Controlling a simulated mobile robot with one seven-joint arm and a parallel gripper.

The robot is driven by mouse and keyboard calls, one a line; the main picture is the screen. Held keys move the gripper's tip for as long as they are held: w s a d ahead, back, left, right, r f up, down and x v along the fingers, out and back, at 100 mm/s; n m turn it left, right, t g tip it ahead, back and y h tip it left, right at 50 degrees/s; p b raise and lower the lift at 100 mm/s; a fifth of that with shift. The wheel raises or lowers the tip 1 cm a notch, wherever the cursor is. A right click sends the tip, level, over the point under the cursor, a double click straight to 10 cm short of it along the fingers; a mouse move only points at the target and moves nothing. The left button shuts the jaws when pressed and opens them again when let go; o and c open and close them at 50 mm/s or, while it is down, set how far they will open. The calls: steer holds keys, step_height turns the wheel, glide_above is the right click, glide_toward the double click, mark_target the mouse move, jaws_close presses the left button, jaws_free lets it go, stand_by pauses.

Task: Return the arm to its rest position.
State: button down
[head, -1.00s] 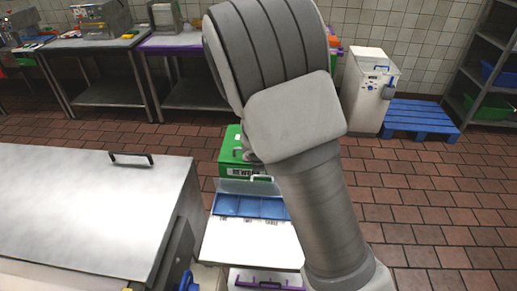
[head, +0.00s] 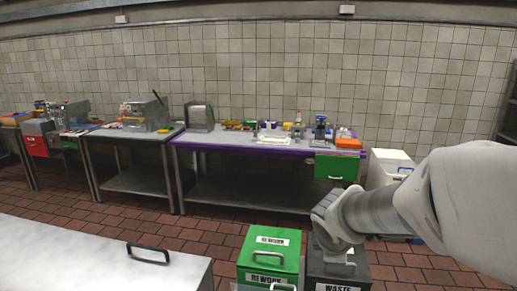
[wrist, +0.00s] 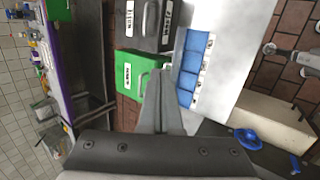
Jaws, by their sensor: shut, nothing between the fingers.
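My arm (head: 385,210) reaches in from the right side of the head view, bent, with its end over the dark waste bin (head: 340,274). My gripper (wrist: 160,82) shows in the wrist view with its two fingers together and nothing between them. In that view the fingers overlap the edge of the green rework bin (wrist: 126,78). The fingers are hard to make out in the head view. No contact between gripper and bins can be confirmed.
The green rework bin (head: 270,250) stands left of the waste bin. A steel-topped unit (head: 80,262) is at the front left. A purple-edged worktable (head: 230,140) with many items lines the back wall. A blue compartment tray (wrist: 193,66) lies on a white surface.

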steer(key=s+a+r+m+y, duration=0.1)
steer(key=s+r+m, duration=0.1)
steer(key=s+m, duration=0.6)
steer(key=s+a+r+m+g+y+b, duration=0.1)
steer(key=s+r+m, duration=0.1)
steer(key=s+m, duration=0.5)
steer(key=s, duration=0.4)
steer(key=shift+s+r+m+y, duration=0.15)
steer(key=shift+r+m+y, duration=0.15)
steer(key=shift+r+m, duration=0.1)
steer(key=shift+s+a, duration=0.1)
steer(key=shift+s, duration=0.05)
